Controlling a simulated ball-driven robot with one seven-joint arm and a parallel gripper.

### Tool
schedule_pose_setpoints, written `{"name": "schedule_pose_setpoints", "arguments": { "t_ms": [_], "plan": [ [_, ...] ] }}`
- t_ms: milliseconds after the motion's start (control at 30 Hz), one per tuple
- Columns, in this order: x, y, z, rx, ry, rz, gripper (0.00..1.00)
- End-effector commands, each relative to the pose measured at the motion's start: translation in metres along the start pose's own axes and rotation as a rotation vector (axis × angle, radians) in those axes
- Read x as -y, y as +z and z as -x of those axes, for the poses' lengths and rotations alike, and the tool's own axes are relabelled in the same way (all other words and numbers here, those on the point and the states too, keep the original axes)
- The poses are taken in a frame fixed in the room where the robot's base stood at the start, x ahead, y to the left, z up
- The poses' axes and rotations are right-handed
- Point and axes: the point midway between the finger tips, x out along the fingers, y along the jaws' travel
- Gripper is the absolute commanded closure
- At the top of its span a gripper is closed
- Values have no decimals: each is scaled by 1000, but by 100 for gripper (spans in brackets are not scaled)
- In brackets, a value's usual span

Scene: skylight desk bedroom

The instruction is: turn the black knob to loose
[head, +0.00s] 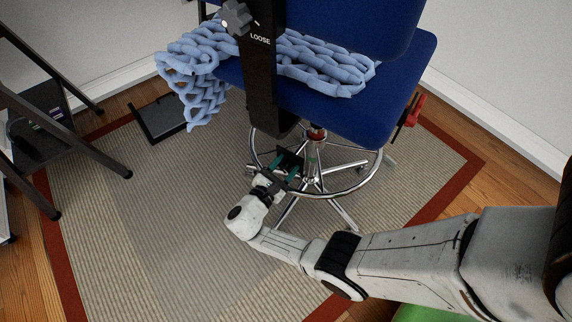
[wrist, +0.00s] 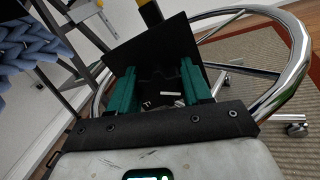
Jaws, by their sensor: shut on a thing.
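The black knob (head: 237,17), dark grey and lobed, sits high on a black upright bar (head: 262,85) behind the blue chair. The word LOOSE is printed on the bar just below and right of the knob. I cannot read which way the knob is set. My gripper (head: 288,163) is well below the knob and apart from it, low by the chair's chrome foot ring. In the wrist view its teal fingers (wrist: 160,85) are shut on a dark, flat black piece (wrist: 152,50); what it belongs to is unclear. The knob does not show in the wrist view.
The blue chair seat (head: 340,90) carries a pale blue chunky knit throw (head: 325,62). A chrome foot ring (head: 345,192) surrounds the base. The striped rug (head: 130,230) is clear at front left.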

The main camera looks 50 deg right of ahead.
Motion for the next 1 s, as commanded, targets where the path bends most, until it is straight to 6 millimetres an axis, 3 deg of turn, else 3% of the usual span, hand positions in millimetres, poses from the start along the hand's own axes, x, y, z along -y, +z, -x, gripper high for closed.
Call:
{"name": "schedule_pose_setpoints", "arguments": {
  "t_ms": [367, 400, 600, 1000],
  "plan": [
    [0, 1, 0, 4, -1, 4, 82],
    [0, 1, 0, 4, -1, 4, 49],
    [0, 0, 0, 2, -1, 3, 30],
    [-1, 0, 9, 0, 3, 2, 27]
  ]
}}
